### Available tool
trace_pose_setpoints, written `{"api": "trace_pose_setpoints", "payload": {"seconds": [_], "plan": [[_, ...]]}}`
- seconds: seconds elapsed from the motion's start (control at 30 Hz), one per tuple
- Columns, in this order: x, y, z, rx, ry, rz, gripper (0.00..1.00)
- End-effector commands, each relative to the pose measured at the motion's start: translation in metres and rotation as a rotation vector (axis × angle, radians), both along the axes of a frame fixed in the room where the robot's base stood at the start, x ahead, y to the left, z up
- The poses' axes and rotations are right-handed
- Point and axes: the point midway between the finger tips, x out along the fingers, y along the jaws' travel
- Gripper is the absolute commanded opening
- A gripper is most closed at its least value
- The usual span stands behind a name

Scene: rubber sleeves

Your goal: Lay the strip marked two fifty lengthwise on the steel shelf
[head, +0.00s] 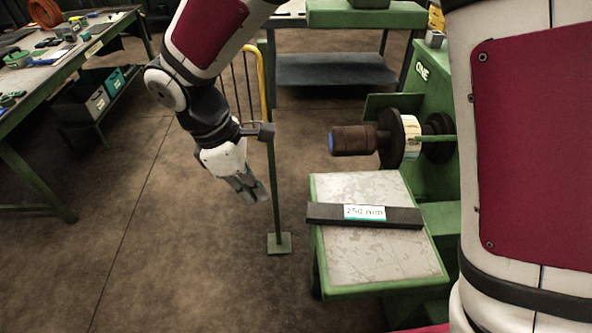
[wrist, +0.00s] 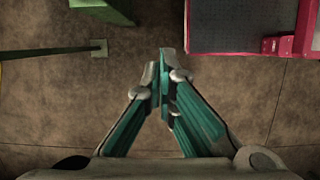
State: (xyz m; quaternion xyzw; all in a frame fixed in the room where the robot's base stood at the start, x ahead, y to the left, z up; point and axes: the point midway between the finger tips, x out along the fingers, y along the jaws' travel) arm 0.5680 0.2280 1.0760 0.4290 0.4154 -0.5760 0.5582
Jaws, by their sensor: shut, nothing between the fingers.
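A dark grey flat strip (head: 400,217) with a white label reading "250 mm" lies across a low shelf (head: 375,262) with a pale, scuffed metal top and green frame. The strip lies flat, side to side in the head view, and its left end reaches just past the shelf's left edge. Its right end lies at or past the right edge. My gripper (head: 252,192) hangs empty over the floor, left of the shelf and apart from it. In the wrist view my gripper (wrist: 163,62) shows its fingertips together, with bare floor beyond. The strip is not seen there.
A green machine (head: 426,90) with a brown roller (head: 353,139) stands behind the shelf. A green post (head: 275,190) on a foot stands just right of my gripper. A grey lower shelf (head: 335,69) is at the back; a workbench (head: 62,62) stands left. The floor between is clear.

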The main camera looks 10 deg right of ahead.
Motion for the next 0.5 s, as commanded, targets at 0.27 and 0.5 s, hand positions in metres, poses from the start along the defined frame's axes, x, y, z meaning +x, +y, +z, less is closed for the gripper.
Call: {"api": "trace_pose_setpoints", "payload": {"seconds": [0.27, 0.5], "plan": [[-0.002, -0.011, -0.036, -0.003, 0.006, -0.001, 0.00], [-0.002, -0.025, -0.081, -0.003, 0.005, 0.000, 0.00]]}}
